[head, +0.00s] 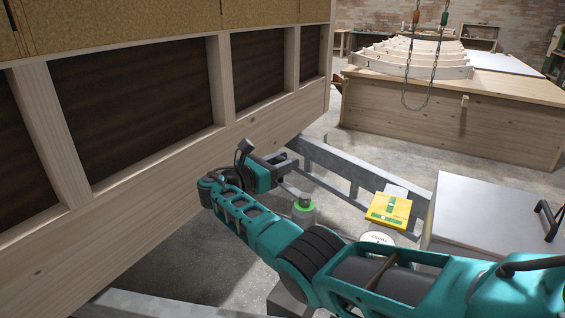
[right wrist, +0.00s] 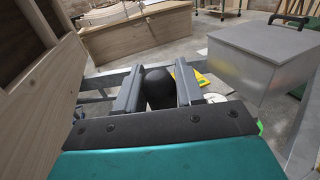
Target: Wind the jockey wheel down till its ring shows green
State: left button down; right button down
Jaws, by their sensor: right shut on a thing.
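A thin crank arm runs from the top of the post toward my right gripper (head: 282,163). In the right wrist view, my right gripper (right wrist: 159,90) is shut on a dark rounded crank knob (right wrist: 159,86) between its two grey fingers. My right forearm hides the lower part of the post and the wheel. My left gripper is out of view.
The wooden hut wall (head: 150,170) rises close on the left. The grey metal trailer frame (head: 340,165) runs behind the post. A wooden bench (head: 450,120) stands behind.

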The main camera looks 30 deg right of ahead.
jog(key=shift+s+d+f, duration=0.1)
jog(key=shift+d+f, duration=0.05)
jog(key=shift+f, duration=0.05)
dwell(0.6)
jog(key=c, duration=0.8)
grip_release()
jog(key=shift+r, duration=0.1)
jog(key=shift+a, duration=0.3)
jog(key=a, duration=0.4)
jog(key=s+a, duration=0.1)
jog(key=a, duration=0.3)
jog(key=s+a+b, duration=0.1)
jog(key=a, duration=0.3)
jog(key=shift+a, duration=0.1)
jog(key=shift+c, duration=0.5)
